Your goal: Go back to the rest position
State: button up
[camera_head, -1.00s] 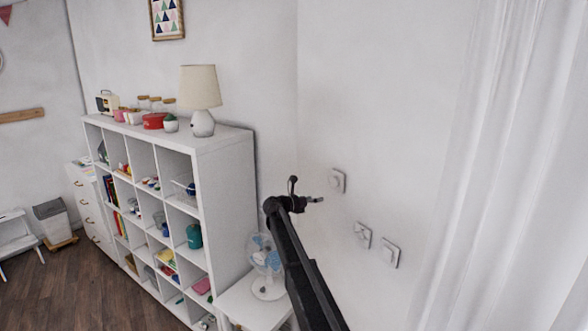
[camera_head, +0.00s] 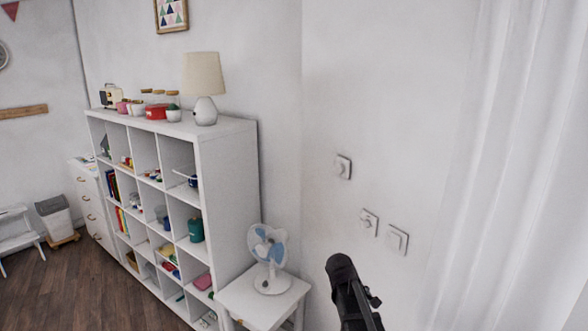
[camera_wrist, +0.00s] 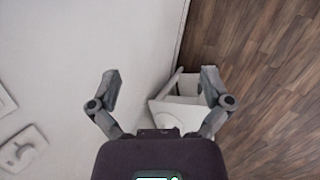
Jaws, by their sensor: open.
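My gripper shows in the wrist view (camera_wrist: 160,85) with its two fingers spread wide and nothing between them. In the head view only my dark arm shows at the lower right, in front of the wall, and the fingertips cannot be made out there. In the wrist view the pale wall lies on the left, and a small white table (camera_wrist: 180,115) and wooden floor lie on the right beyond the fingers.
Wall switches (camera_head: 343,167) (camera_head: 369,222) (camera_head: 397,240) are on the wall near my arm. A fan (camera_head: 268,258) stands on the small white table (camera_head: 240,298). A white cube shelf (camera_head: 228,170) carries a lamp (camera_head: 204,85). A white curtain (camera_head: 500,170) hangs at right.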

jog(key=s+a+f+m+y+b, duration=0.1)
jog(key=s+f+m, duration=0.1)
jog(key=s, duration=0.3)
jog(key=s+a+f+m+g+y+b, duration=0.1)
jog(key=s+f+m+y, duration=0.1)
jog(key=s, duration=0.3)
jog(key=s+a+f+m+y+b, duration=0.1)
jog(key=s+f+m+y, duration=0.1)
jog(key=s+m, duration=0.2)
jog(key=shift+s, duration=1.05)
jog(key=shift+a, duration=0.1)
